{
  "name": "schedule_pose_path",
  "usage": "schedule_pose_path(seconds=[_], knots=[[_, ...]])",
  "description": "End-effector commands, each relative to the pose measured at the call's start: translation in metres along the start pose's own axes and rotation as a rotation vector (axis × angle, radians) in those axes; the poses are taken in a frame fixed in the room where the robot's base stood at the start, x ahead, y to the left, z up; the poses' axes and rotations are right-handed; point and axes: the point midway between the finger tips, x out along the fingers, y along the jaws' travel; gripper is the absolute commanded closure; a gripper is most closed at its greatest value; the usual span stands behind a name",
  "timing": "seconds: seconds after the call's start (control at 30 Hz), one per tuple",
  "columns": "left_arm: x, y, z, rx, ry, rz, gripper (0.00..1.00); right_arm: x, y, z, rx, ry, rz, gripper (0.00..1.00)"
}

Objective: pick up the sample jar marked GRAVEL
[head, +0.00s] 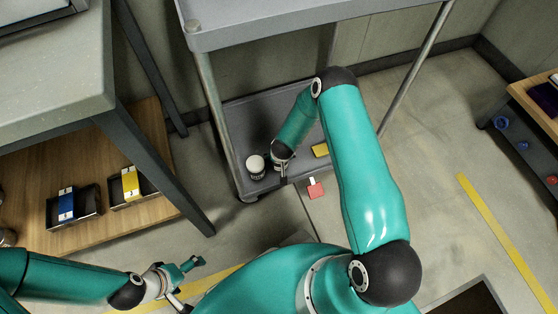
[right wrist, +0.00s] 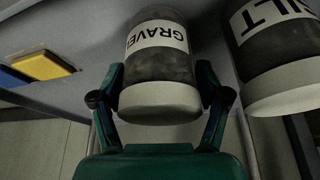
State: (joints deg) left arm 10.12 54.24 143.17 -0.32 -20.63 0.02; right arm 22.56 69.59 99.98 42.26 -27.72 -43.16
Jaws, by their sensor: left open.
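The GRAVEL jar (right wrist: 158,65), with a pale lid, dark grey contents and a white label, is upside down in the right wrist picture. My right gripper (right wrist: 160,75) is open with one finger on each side of this jar; whether either finger touches it is unclear. In the head view my right gripper (head: 283,170) reaches down over the cart's lower shelf, and the GRAVEL jar cannot be made out behind it. The SILT jar (right wrist: 275,50) stands close beside the GRAVEL jar. My left gripper (head: 188,275) is open and empty at the lower left, far from the jars.
A white-lidded jar (head: 256,167) stands on the grey cart's lower shelf (head: 240,120), left of my right gripper. A yellow block (head: 320,150) lies to its right. The cart's top shelf (head: 290,22) overhangs. A red item (head: 315,189) lies near the shelf's front.

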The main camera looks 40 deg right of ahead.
Motion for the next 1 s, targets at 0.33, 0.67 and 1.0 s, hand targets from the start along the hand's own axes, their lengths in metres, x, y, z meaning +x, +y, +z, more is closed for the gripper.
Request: schedule_pose_path(seconds=[0.33,0.67,1.0], knots=[[0.0,0.0,0.0,0.0,0.0,0.0,0.0,-0.001,0.0,-0.001,-0.001,0.002,0.0,0.84],[-0.005,0.002,0.0,0.0,0.0,0.0,0.0,-0.01,-0.001,-0.005,-0.001,0.003,-0.001,0.84],[-0.031,0.011,0.0,0.0,0.0,0.0,0.0,-0.067,-0.001,-0.03,-0.002,0.004,-0.001,0.84]])
